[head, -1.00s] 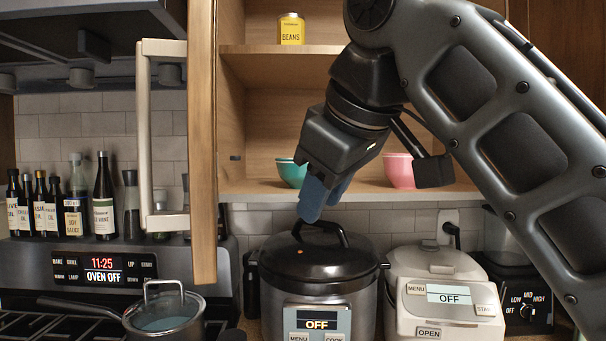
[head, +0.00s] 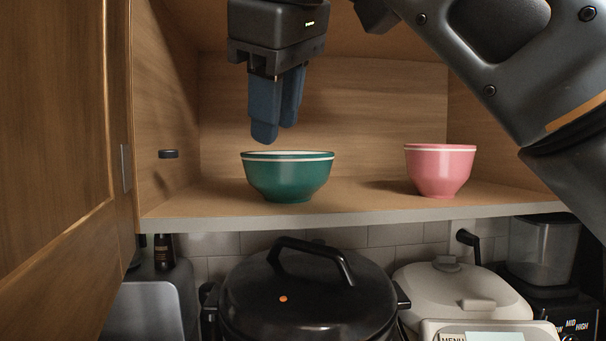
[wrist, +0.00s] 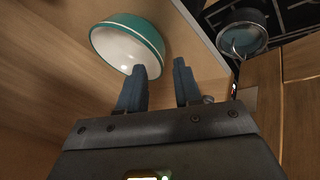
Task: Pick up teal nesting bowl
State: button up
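The teal nesting bowl (head: 290,177) stands upright on the cabinet shelf, left of the middle, with a white band near its rim. In the wrist view the teal bowl (wrist: 105,40) shows its white inside at upper left, partly behind one finger. My gripper (head: 277,131) points down above the bowl's left part, its tips slightly higher than the rim in the picture. I cannot tell whether a finger touches the bowl.
A pink bowl (head: 440,170) stands to the right on the same shelf (head: 365,205). The open cabinet door (head: 60,160) is at left. Below are a black-lidded cooker (head: 310,300) and a white cooker (head: 460,287). The shelf between the bowls is clear.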

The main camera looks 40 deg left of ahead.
aim_at(266, 158)
jog(key=x, duration=0.3)
jog(key=shift+a+r, duration=0.2)
jog(key=p+x, duration=0.1)
jog(key=x, duration=0.1)
jog(key=p+x, duration=0.1)
jog(key=x, duration=0.1)
jog(key=shift+a+r, duration=0.2)
jog(key=shift+a, duration=0.2)
jog(key=shift+w+a+f, duration=0.1)
jog(key=shift+a+f, duration=0.1)
jog(key=shift+f, duration=0.25)
grip_shut()
